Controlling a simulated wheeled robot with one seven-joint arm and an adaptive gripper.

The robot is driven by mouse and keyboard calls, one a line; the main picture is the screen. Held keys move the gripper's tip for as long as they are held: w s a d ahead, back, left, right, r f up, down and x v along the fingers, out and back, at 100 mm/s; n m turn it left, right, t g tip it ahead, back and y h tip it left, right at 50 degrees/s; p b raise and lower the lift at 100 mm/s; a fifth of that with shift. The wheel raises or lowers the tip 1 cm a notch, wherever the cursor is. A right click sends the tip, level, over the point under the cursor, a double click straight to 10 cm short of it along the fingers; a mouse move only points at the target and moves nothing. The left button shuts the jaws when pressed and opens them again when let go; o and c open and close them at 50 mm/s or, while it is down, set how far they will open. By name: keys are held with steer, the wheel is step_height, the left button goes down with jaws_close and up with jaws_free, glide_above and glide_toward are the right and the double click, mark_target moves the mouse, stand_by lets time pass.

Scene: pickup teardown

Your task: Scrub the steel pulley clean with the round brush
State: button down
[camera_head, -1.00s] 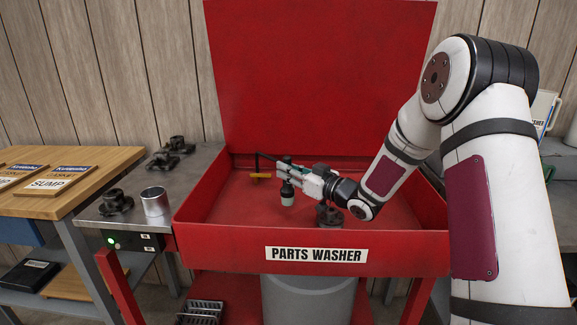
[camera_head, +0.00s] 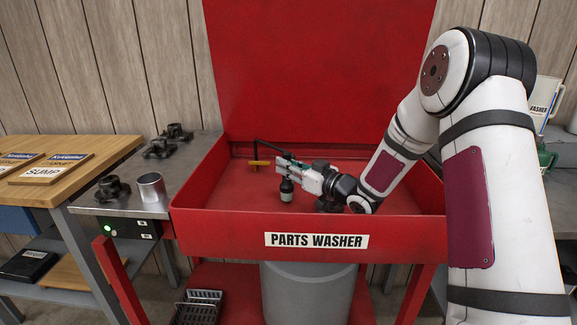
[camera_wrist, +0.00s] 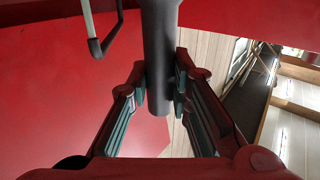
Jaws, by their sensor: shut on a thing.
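My gripper (camera_head: 285,166) reaches into the red basin from the right and is shut on the round brush (camera_head: 287,189). Whether the brush touches the floor is unclear.
The parts washer (camera_head: 230,232) has raised walls and an upright lid. A steel side table (camera_head: 135,205) at left holds a metal cup (camera_head: 152,191) and several dark parts. Basin floor left of the brush is clear.

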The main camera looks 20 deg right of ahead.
stand_by(0.3)
steer(key=shift+r+p, duration=3.3)
steer(key=shift+r, duration=1.8)
steer(key=shift+f, duration=0.1)
